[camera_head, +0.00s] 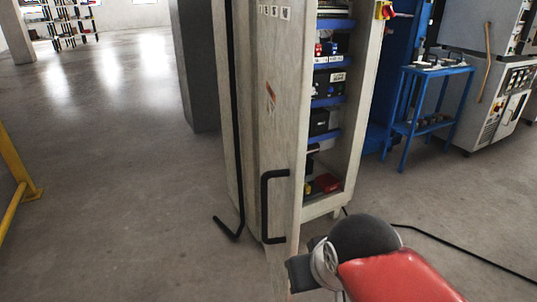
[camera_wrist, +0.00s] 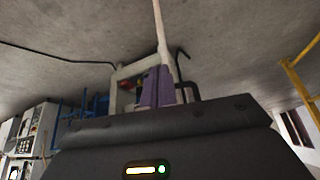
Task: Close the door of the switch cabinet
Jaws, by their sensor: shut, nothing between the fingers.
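The switch cabinet (camera_head: 345,165) stands upright in the middle of the head view, its shelves exposed. Its pale grey door (camera_head: 288,120) is open and swung toward me, seen at a steep angle. A black bar handle (camera_head: 266,205) sits on the door's left face, near its free edge. In the wrist view the door (camera_wrist: 161,28) shows nearly edge-on, with the handle (camera_wrist: 190,90) to its right. My gripper (camera_head: 298,273) is low by the door's free edge. Its purple fingers (camera_wrist: 156,72) are together and empty, close to the door edge; I cannot tell whether they touch it.
A blue table (camera_head: 437,72) and grey machines (camera_head: 505,95) stand at the right. A black cable (camera_head: 455,258) lies on the floor. A yellow rail (camera_head: 20,180) is at the far left. The floor left of the cabinet is clear.

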